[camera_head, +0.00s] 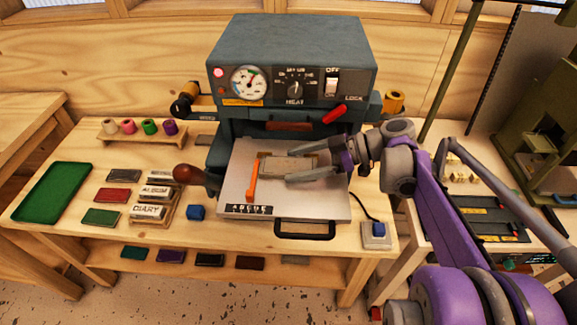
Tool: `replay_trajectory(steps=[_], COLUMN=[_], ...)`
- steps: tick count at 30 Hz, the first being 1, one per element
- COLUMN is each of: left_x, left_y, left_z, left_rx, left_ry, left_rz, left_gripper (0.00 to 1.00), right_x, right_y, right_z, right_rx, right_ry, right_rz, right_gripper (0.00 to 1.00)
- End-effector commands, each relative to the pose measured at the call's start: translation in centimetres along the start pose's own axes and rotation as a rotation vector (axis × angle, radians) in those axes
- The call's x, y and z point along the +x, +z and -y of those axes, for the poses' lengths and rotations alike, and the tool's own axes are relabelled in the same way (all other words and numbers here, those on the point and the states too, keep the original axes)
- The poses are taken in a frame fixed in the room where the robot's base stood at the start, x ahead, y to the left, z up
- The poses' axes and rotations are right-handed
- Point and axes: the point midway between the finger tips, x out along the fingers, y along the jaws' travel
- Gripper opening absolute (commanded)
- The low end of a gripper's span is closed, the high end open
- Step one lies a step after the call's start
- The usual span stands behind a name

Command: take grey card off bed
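The grey card (277,164) lies flat on the silver bed (240,185) of the stamping press, just right of an orange bar (253,181). My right gripper (289,166) reaches in from the right, low over the bed. Its fingers are spread, one at the far side of the card and one at the near side. Whether they touch the card's edges is too small to tell. The fingers hide parts of the card's far and near edges. My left gripper is not in view.
The press head (290,85) rises behind the bed, with a dark handle (188,174) at left. Stamp blocks, cards and a green tray (50,191) lie on the left of the table.

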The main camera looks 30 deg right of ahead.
Motion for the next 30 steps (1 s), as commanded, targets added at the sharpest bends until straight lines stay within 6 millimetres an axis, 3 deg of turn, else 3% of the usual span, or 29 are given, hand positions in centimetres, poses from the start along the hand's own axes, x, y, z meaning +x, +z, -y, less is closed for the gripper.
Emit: replay_trajectory(steps=[1, 11, 20, 30], left_x=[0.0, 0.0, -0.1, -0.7], left_y=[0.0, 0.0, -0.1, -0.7], left_z=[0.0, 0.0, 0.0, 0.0], left_rx=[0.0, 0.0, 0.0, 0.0], left_ry=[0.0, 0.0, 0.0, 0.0], left_rz=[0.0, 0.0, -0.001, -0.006], left_gripper=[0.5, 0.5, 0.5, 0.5], right_x=[0.0, 0.0, -0.3, -2.8], right_y=[0.0, 0.0, -0.6, -6.5], right_z=[0.0, 0.0, 0.0, 0.0], right_rx=[0.0, 0.0, 0.0, 0.0], right_ry=[0.0, 0.0, 0.0, 0.0], right_rz=[0.0, 0.0, 0.0, 0.0], right_gripper=[0.75, 0.17, 0.17, 0.17])
